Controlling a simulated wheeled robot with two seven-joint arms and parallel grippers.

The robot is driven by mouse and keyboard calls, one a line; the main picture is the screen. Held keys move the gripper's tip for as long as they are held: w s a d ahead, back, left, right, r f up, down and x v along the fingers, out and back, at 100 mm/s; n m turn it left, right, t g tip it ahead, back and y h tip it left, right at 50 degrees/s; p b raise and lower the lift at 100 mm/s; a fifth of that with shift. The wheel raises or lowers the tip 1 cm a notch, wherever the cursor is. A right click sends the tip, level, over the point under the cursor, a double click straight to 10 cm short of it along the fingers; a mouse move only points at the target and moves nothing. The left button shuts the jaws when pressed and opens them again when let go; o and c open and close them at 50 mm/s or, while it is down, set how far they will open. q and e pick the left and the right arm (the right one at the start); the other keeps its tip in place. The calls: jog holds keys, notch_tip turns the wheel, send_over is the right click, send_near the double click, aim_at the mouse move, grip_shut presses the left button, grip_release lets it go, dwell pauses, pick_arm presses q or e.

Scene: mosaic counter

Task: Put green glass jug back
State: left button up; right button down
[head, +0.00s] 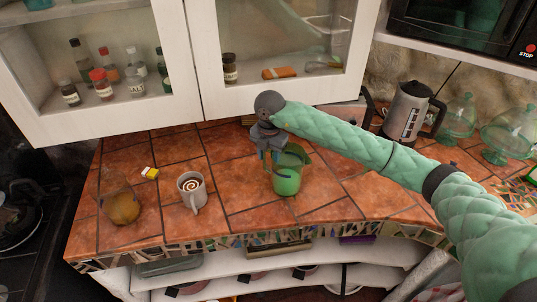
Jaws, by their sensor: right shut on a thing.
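The green glass jug (287,180) stands upright on the tiled counter, or just above it; I cannot tell which. My right gripper (268,160) reaches in from the right and points down at the jug's left side, shut on it. The fingertips and the grasped part are partly hidden. My left gripper does not show in the head view.
A kettle (406,112) and green glass stands (505,138) are at the right. Glass-fronted cabinets (285,97) hang above; open shelves lie below.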

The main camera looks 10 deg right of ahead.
jog(key=c, duration=1.1)
grip_release()
jog(key=shift+f, duration=0.1)
jog(key=o, duration=0.3)
jog(key=shift+r, duration=0.2)
